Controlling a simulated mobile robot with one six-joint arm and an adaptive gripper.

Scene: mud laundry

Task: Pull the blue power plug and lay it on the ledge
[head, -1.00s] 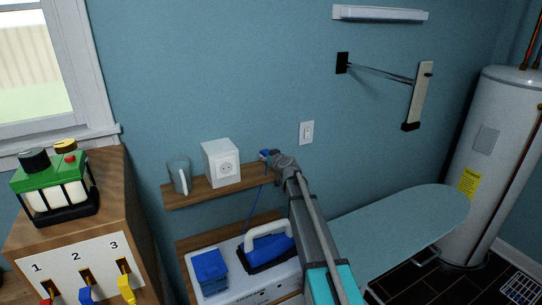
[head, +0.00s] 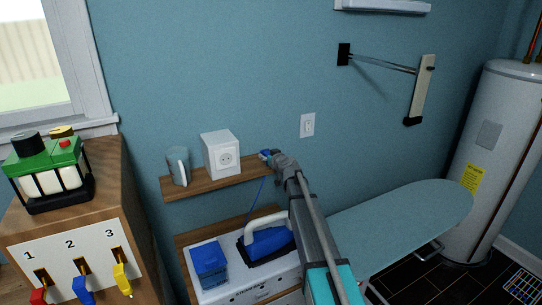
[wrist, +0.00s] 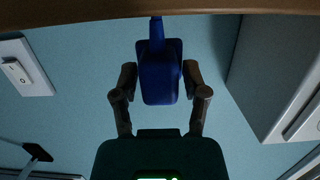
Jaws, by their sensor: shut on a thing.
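The blue power plug (head: 264,154) is in my gripper (head: 272,157) at the right end of the wooden ledge (head: 205,184). In the wrist view the plug (wrist: 158,76) sits between the two fingers of my gripper (wrist: 159,82), which are shut on it. Its blue cord hangs down toward the iron in the head view. In the wrist view the ledge's edge (wrist: 90,12) runs along the top, close to the cord end of the plug. I cannot tell whether the plug touches the ledge. The white socket box (head: 221,155) has an empty socket face.
A grey mug (head: 177,166) stands on the ledge left of the socket box. Below are a blue iron (head: 268,243) and a blue box (head: 208,264). A light switch (head: 308,124) is on the wall. An ironing board (head: 405,225) stands to the right.

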